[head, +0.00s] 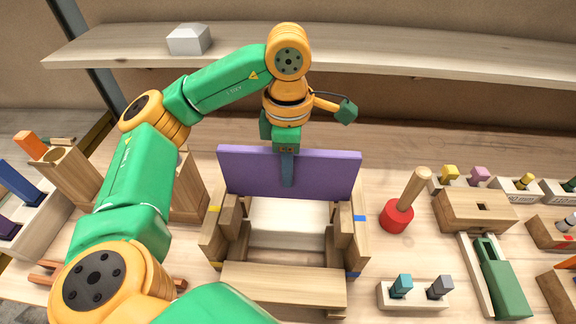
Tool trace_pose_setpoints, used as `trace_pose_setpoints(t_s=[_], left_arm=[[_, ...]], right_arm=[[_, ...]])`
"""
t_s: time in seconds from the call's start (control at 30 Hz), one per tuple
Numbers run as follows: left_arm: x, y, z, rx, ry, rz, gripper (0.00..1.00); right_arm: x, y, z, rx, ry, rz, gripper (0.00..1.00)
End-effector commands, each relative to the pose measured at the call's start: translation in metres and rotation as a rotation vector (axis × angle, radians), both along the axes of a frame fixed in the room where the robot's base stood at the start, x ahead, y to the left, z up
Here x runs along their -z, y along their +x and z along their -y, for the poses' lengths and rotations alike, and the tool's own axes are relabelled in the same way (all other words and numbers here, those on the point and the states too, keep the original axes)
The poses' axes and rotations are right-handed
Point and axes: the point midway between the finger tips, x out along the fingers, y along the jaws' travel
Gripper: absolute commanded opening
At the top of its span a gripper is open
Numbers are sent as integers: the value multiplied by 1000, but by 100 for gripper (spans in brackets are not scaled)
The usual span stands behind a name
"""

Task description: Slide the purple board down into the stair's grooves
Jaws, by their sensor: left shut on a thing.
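The purple board (335,176) stands upright at the back of the wooden stair, wide face toward me. My left gripper (287,168) comes down from above and is shut on the middle of the board's top edge. The stair (283,284) is a pale wood frame with side walls and a front tread, on the table in the middle. The board spans the stair's width at its back end. Its lower edge is partly hidden behind the side posts, so I cannot tell whether it sits in the grooves. My right gripper is not in view.
A red-headed mallet (397,217) stands right of the stair. Further right are a wooden block with a slot (476,210), a green tool (505,280) and small peg holders (413,297). Wooden holders (70,176) stand at the left. A shelf (400,52) crosses the back.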

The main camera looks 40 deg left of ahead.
Motion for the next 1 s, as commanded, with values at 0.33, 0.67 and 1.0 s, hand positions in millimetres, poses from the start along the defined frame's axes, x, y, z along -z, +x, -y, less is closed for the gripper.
trace_pose_setpoints(t_s=[0.33,0.67,1.0], left_arm=[[10,0,0,0,0,0,0],[18,0,0,0,1,1,0],[27,0,0,0,0,1,0]], right_arm=[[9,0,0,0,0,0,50],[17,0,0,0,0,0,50],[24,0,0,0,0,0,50]])
